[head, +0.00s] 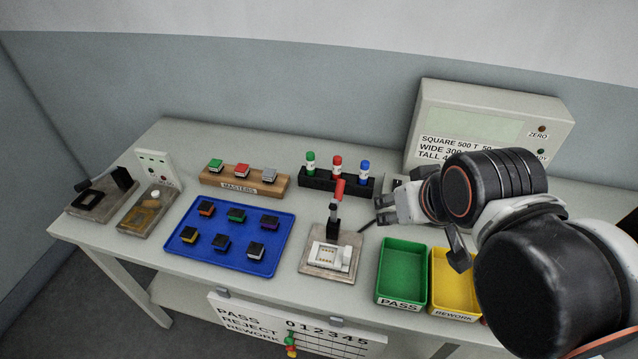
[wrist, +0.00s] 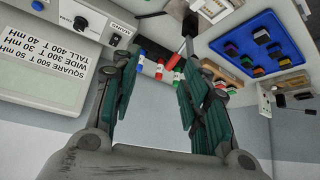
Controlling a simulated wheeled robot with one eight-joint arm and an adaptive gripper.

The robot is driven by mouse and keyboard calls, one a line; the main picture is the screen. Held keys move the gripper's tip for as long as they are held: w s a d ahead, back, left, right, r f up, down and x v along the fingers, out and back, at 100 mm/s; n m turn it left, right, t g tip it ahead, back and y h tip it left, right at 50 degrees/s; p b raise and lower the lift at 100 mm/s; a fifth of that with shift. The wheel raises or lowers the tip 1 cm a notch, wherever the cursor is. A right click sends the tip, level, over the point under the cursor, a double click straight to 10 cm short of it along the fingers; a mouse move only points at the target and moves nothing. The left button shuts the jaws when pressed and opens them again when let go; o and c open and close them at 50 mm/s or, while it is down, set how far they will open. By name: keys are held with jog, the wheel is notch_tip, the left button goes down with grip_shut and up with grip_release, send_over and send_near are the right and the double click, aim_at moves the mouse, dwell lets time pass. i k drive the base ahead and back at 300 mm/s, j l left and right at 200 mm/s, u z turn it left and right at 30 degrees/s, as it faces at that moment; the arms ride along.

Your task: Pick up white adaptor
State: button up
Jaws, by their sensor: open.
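A white blocky piece (head: 330,257), which looks like the white adaptor, sits on a grey fixture plate (head: 313,271) in front of a red-handled clamp (head: 337,190). I cannot tell its exact shape at this size. My gripper (head: 384,209) is in the air to the right of the clamp, above the back part of the bench. In the wrist view my gripper (wrist: 158,75) has its fingers apart with nothing held between them. A white part on the fixture also shows at the top of the wrist view (wrist: 212,8).
A blue tray (head: 177,252) with several dark-based coloured blocks lies left of the fixture. A green bin (head: 383,299) and a yellow bin (head: 437,308) stand to its right. A marker rack (head: 319,181), a masters rack (head: 275,190) and a large meter (head: 490,120) stand behind.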

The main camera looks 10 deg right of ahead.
aim_at(325, 257)
jog(key=k+j+u, duration=0.1)
jog(key=u, duration=0.25)
jog(key=j+u, duration=0.55)
jog(key=u, duration=0.15)
jog(key=z, duration=0.15)
